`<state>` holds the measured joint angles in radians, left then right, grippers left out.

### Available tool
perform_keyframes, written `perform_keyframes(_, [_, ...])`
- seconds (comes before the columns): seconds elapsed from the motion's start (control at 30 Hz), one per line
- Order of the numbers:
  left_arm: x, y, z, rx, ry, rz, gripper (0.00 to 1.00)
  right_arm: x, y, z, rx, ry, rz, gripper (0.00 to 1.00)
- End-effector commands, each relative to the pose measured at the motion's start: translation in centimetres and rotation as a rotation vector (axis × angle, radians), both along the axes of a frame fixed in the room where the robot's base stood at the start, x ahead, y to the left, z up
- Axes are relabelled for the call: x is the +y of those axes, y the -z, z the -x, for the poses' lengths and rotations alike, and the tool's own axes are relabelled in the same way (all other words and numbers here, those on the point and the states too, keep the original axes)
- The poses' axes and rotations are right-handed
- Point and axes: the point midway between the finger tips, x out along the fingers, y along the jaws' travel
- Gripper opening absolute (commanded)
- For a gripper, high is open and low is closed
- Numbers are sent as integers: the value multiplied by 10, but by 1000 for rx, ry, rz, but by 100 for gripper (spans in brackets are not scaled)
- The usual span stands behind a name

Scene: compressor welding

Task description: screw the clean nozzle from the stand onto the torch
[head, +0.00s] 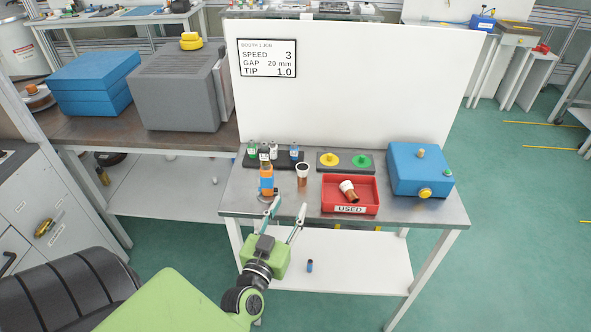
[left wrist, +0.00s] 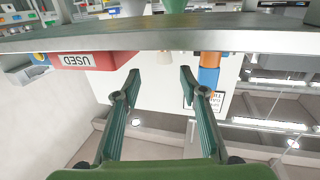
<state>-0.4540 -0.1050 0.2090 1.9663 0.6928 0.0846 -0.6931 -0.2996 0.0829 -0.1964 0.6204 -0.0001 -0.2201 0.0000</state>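My left gripper (head: 288,210) is open and empty at the front edge of the workbench, its two fingers spread toward the bench top. It also shows open in the left wrist view (left wrist: 160,74). A copper-coloured nozzle with a white upper end (head: 302,182) stands upright on the bench just beyond the fingers; I cannot make out its stand. A similar nozzle (head: 349,190) lies tilted in the red tray marked USED (head: 350,209). I cannot pick out the torch. My right gripper is not in view.
An orange and blue bottle-like object (head: 266,181) stands left of the upright nozzle. A dark rack (head: 249,163) with small bottles, a plate with yellow and green discs (head: 345,167) and a blue box (head: 420,172) stand behind and right. A small blue cylinder (head: 309,266) is on the lower shelf.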

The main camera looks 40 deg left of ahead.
Motion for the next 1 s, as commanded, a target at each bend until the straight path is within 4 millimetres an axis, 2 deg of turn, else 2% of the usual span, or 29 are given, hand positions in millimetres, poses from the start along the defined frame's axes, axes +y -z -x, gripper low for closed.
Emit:
perform_keyframes(0.1, [1, -3, -1, -5, -2, 0, 39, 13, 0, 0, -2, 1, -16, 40])
perform_keyframes(0.2, [3, -4, -9, -7, -3, 0, 39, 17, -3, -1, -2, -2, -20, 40])
perform_keyframes(0.33, [10, -6, -32, -8, -2, -1, 39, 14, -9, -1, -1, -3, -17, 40])
perform_keyframes(0.5, [19, -5, -62, -6, -2, -1, 39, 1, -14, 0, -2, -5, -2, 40])
perform_keyframes(0.63, [24, -3, -75, -5, -2, 0, 39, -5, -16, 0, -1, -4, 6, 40])
perform_keyframes(0.77, [26, -3, -82, -4, -2, -1, 39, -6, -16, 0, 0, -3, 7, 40])
perform_keyframes(1.0, [35, -3, -116, -6, -2, -2, 39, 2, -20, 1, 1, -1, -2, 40])
